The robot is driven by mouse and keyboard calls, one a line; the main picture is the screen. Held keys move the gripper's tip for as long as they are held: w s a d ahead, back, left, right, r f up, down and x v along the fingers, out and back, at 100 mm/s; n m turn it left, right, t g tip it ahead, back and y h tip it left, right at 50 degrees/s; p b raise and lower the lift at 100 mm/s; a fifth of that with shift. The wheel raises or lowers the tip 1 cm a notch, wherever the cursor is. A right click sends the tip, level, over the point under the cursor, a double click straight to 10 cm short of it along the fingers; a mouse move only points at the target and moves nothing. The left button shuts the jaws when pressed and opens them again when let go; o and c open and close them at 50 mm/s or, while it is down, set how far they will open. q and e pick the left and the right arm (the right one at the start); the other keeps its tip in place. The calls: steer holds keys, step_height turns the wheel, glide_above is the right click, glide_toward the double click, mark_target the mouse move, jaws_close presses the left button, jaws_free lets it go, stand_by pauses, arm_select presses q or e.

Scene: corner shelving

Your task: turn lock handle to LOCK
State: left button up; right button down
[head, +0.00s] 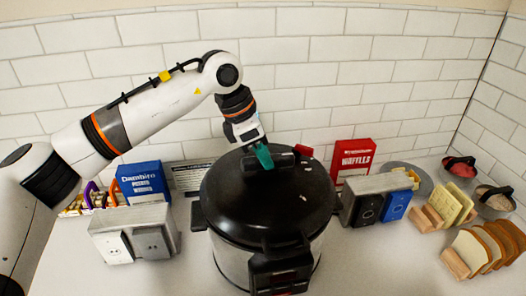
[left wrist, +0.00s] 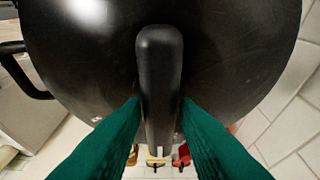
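A large pressure cooker with a black lid (head: 235,205) and steel body (head: 233,255) stands in the middle of the counter. The lock handle (left wrist: 159,70), a dark rounded bar on the lid, fills the middle of the left wrist view. My left gripper (head: 263,160) reaches over the lid from the left. Its teal fingers (left wrist: 161,105) lie on either side of the handle, close against it, and look shut on it. No LOCK marking is readable. My right gripper is not in view.
A tiled wall (head: 330,90) closes the back.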

arm_select(q)
jaws_close()
steer(key=shift+m, duration=0.3)
steer(key=shift+w+m+g+b, duration=0.15)
steer(key=shift+m+g+b, duration=0.2)
steer(key=shift+m, duration=0.55)
steer(key=shift+m+g, duration=0.45)
steer(key=shift+m, duration=0.45)
steer(key=m, duration=0.1)
steer(key=m+g, duration=0.1)
steer(key=m, duration=0.1)
steer(key=shift+w+d+r+m+y+p, duration=0.1)
steer(key=shift+w+m+y+p, duration=0.1)
steer(key=shift+m+y+p, duration=0.15)
steer(key=shift+w+d+m+g+y+p, duration=0.15)
steer(key=shift+m+g+p, duration=0.25)
steer(key=shift+m, duration=0.65)
steer(key=shift+a+m+g+y+p, duration=0.1)
steer(key=shift+m+g+y+p, duration=0.2)
steer(key=shift+m, duration=0.7)
